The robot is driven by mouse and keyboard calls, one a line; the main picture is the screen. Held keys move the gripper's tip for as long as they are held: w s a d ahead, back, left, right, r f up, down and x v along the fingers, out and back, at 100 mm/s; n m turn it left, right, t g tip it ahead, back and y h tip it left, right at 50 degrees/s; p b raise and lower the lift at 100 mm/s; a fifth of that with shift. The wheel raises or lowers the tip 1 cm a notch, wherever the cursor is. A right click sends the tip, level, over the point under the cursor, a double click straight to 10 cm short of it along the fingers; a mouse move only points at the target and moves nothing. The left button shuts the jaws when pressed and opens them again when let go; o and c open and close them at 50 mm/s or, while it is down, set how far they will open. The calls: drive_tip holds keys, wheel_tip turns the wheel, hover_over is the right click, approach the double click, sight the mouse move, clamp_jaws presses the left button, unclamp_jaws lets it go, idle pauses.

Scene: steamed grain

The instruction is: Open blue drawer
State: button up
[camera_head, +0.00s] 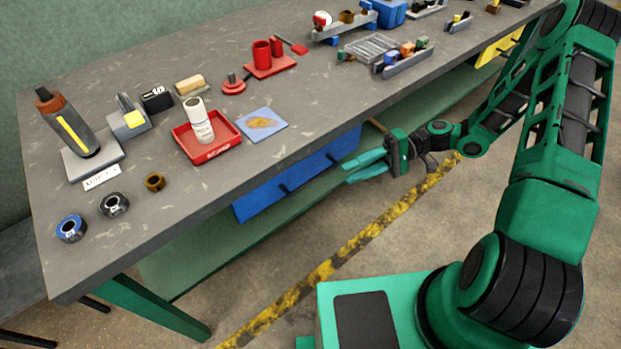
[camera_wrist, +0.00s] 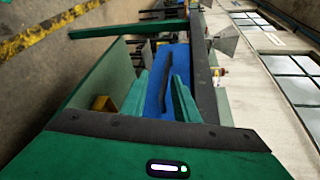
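The blue drawer (camera_head: 290,178) sits under the tabletop's front edge, and its front looks about flush with the bench. Dark handles show on its front, one at the left (camera_head: 283,188). My gripper (camera_head: 349,172) is at the drawer's right end, in front of it, with its green fingers pointing left. In the wrist view my gripper (camera_wrist: 161,75) is open and empty, its two fingers apart. The blue front (camera_wrist: 180,62) and a dark upright handle (camera_wrist: 162,92) show between the fingers. I cannot tell how far the handle is from the fingertips; no contact is visible.
The grey tabletop (camera_head: 335,115) overhangs just above the drawer and holds a red tray (camera_head: 218,152), a blue mat (camera_head: 280,130) and several tools. A green lower shelf (camera_head: 195,240) runs below. A yellow drawer (camera_head: 498,48) is farther right. The floor in front is clear.

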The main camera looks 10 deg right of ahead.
sight(313, 179)
drive_tip(key=shift+y, duration=0.7)
drive_tip(key=x, duration=0.7)
drive_tip(key=w+x, duration=0.1)
drive_tip(key=x, duration=0.3)
drive_tip(key=shift+s+a, duration=0.1)
drive_tip(key=shift+a, duration=0.35)
drive_tip(key=shift+c, duration=0.4)
